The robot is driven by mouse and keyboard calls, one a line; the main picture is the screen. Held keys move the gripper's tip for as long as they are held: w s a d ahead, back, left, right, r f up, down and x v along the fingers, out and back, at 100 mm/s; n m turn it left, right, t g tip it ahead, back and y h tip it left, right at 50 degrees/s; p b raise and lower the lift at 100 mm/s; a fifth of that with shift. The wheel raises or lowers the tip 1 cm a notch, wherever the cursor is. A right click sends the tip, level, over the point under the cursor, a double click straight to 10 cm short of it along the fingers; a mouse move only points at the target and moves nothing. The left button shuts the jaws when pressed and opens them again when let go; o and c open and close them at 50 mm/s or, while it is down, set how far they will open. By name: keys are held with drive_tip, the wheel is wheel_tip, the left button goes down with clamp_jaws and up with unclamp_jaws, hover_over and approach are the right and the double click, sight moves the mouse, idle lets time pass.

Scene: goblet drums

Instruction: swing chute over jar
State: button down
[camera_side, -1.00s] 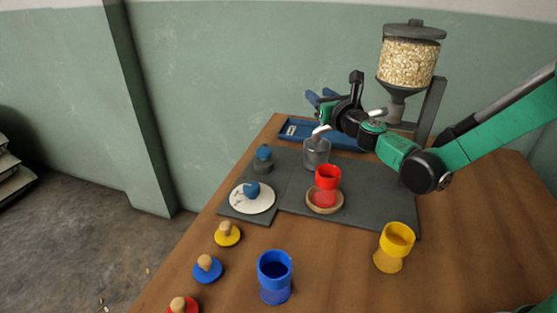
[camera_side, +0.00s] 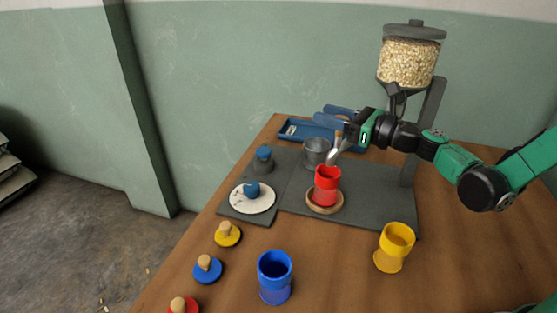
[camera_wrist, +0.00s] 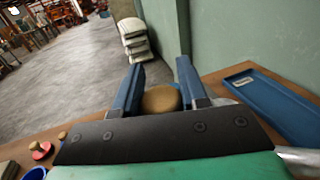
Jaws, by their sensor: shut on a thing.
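The metal chute (camera_side: 336,151) slopes down from the hopper side, and its lower end shows just above the rim of the red goblet-shaped jar (camera_side: 327,186). I cannot tell if the end is fully centred over the opening. The red jar stands upright in a round wooden ring. My gripper (camera_side: 336,117) is shut on the chute's wooden knob (camera_wrist: 161,99), which sits between the two blue fingers in the wrist view. In the side view the knob (camera_side: 338,135) shows just below the fingers.
A grey metal cup (camera_side: 316,152) stands behind the red jar. The grain hopper (camera_side: 408,62) rises behind my arm, and a blue tray (camera_side: 296,130) lies at the back. Blue (camera_side: 275,278) and yellow (camera_side: 394,247) goblets stand in front; several knobbed lids lie left.

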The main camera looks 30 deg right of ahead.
drive_tip(key=shift+s, duration=0.15)
drive_tip(key=shift+c, duration=2.4)
unclamp_jaws()
drive_tip(key=v, duration=0.5)
drive_tip(key=shift+s+d, duration=0.15)
drive_tip(key=shift+s, duration=0.1)
